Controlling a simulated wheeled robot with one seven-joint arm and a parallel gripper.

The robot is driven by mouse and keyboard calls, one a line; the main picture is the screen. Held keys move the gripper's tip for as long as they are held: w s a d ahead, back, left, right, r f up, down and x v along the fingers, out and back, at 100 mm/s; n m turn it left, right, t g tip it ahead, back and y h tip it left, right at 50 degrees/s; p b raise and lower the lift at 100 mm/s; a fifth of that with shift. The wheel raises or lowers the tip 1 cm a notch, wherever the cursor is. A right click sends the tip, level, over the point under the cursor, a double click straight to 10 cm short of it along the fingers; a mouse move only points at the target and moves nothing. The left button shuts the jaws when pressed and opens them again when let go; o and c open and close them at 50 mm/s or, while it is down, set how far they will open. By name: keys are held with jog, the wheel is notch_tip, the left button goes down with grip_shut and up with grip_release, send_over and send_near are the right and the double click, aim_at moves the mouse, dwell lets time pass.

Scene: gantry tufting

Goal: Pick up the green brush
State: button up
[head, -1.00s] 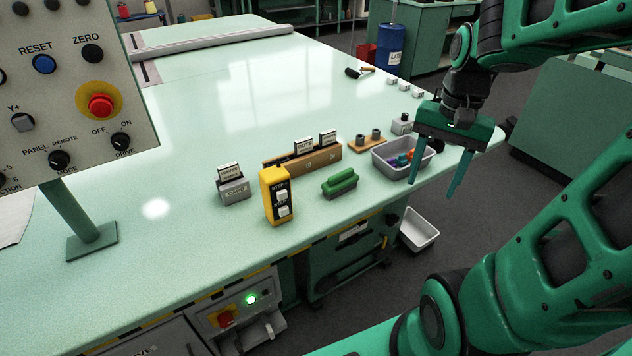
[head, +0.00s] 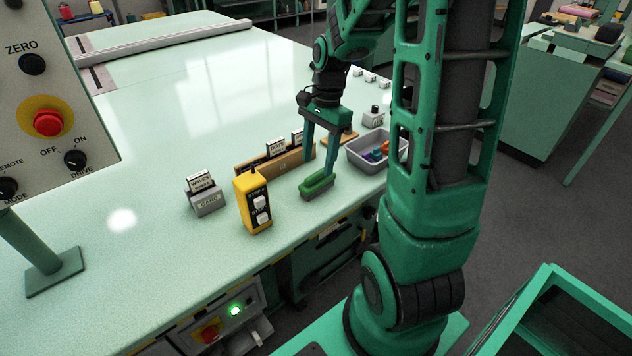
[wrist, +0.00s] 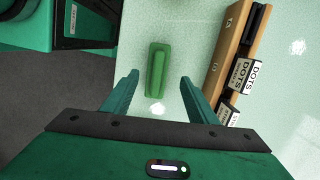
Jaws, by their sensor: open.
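The green brush (head: 317,184) lies on the pale green table near its front edge, with a green top and a grey lower part. In the wrist view the brush (wrist: 157,70) lies lengthwise, centred between and beyond the fingertips. My gripper (head: 319,172) is open and points down over the brush. In the wrist view my gripper's two fingers (wrist: 158,82) stand apart, one on each side of the brush's line, with nothing between them. I cannot tell the exact height of the fingertips above the table.
A yellow two-button box (head: 250,203) and a grey card holder (head: 206,197) stand left of the brush. A wooden card rack (head: 250,170) is close behind it. A grey bin (head: 369,162) with coloured pieces sits to the right. The table's left middle is clear.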

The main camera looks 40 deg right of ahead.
aim_at(318, 172)
jog(key=shift+s+a+f, duration=0.15)
jog(key=shift+f, duration=1.25)
jog(key=shift+s+a+f, duration=0.1)
jog(key=shift+a+f, duration=0.05)
jog(key=shift+f, duration=1.2)
jog(key=c, duration=1.2)
